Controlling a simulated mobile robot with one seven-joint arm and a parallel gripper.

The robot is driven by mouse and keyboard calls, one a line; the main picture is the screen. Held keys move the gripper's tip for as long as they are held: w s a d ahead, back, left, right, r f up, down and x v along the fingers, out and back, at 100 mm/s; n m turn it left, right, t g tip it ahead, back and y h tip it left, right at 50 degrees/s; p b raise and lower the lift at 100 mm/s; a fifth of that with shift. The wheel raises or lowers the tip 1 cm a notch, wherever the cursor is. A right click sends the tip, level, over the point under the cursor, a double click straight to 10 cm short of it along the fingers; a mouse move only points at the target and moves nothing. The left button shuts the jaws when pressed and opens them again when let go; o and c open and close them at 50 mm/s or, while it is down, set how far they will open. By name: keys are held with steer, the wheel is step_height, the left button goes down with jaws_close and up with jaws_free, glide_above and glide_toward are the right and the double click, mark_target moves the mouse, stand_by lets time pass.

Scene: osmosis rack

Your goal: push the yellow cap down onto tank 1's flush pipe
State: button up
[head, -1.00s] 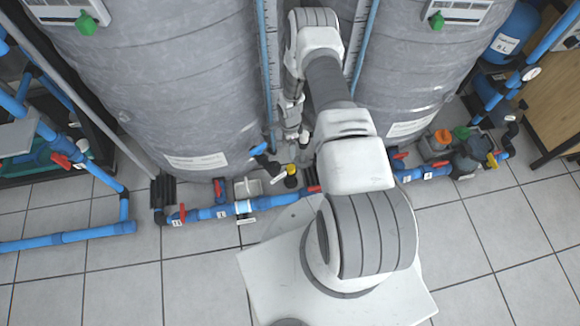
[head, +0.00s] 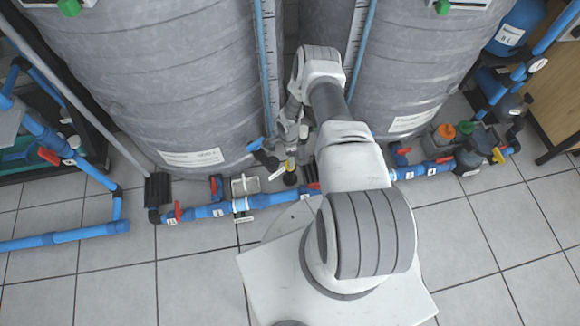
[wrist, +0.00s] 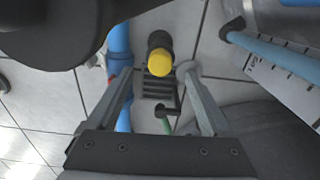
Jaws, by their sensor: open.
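The yellow cap (head: 290,165) shows low between the two grey tanks, above a black fitting (head: 290,179) near the floor. In the wrist view the yellow cap (wrist: 160,64) sits at the end of a short black pipe (wrist: 159,42). My gripper (wrist: 157,72) is open and empty, with one finger on each side of the cap in that view. I cannot tell whether the fingers are level with the cap or above it. In the head view my gripper (head: 290,150) hangs just above the cap. Which tank is tank 1 cannot be read.
The left grey tank (head: 160,80) and right grey tank (head: 415,70) leave a narrow gap around my arm. Blue piping (head: 265,200) with red-handled valves runs along the floor. A black slotted drain (wrist: 158,87) lies beside the cap.

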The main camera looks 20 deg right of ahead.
steer(key=shift+f, duration=0.1)
step_height(320, 180, down, 5)
steer(key=b, duration=0.3)
steer(key=shift+d, duration=0.15)
stand_by(0.4)
jaws_close()
stand_by(0.3)
